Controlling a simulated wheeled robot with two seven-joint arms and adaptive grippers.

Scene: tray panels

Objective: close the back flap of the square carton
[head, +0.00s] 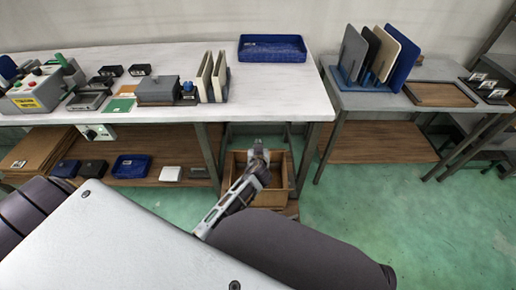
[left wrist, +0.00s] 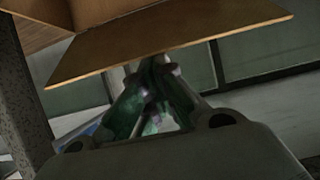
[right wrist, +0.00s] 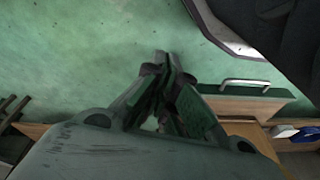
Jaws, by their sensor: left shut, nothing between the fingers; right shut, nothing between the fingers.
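My right gripper (right wrist: 161,58) is shut and empty above the green floor, away from the carton's opening.
A white-topped workbench (head: 130,55) with a blue tray (head: 272,48) stands behind and left of the carton. A grey table (head: 375,98) with upright panels stands to the right. Green floor (head: 390,215) is clear at the right.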

